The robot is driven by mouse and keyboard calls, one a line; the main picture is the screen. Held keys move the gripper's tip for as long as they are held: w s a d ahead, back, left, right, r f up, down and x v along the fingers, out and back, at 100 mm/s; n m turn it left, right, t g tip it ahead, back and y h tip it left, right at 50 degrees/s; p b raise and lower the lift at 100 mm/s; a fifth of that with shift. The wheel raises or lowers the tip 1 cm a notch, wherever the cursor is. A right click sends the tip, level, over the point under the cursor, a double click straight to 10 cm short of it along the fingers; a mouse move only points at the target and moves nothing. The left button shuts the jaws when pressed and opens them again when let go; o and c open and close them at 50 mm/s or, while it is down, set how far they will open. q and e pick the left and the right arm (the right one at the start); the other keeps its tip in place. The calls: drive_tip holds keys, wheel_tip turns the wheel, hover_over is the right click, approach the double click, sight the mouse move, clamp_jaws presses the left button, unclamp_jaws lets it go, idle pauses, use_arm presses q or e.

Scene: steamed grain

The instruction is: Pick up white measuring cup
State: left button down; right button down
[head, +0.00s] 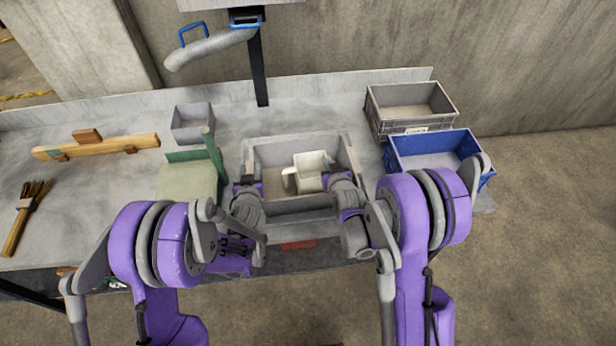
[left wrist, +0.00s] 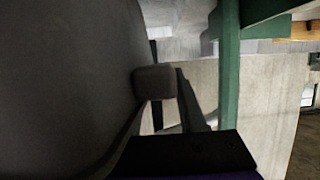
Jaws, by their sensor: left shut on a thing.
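The white measuring cup (head: 309,171) is inside a large grey bin (head: 297,141) at the middle of the table in the head view. Its handle points left. My left gripper (head: 247,186) is at the bin's left wall and is shut on it. In the left wrist view, a dark finger (left wrist: 154,84) lies against a large grey surface (left wrist: 70,80), likely the bin's wall. My right gripper (head: 338,180) is at the bin's right side, close to the cup's right edge. Its fingertips are hidden, so I cannot tell whether it touches the cup or wall.
A green frame (head: 212,150) with a pale panel stands just left of the bin. A small grey box (head: 192,137) is behind it. A grey crate (head: 374,118) and a blue crate (head: 437,169) stand on the right. A brush (head: 24,220) and wooden tool (head: 110,146) lie on the left.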

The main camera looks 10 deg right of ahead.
drive_tip(key=shift+r, duration=0.1)
wheel_tip(320, 180, up, 10)
drive_tip(key=shift+f, duration=0.1)
use_arm(q)
drive_tip(key=shift+c, duration=2)
unclamp_jaws()
drive_tip(key=v, duration=1.2)
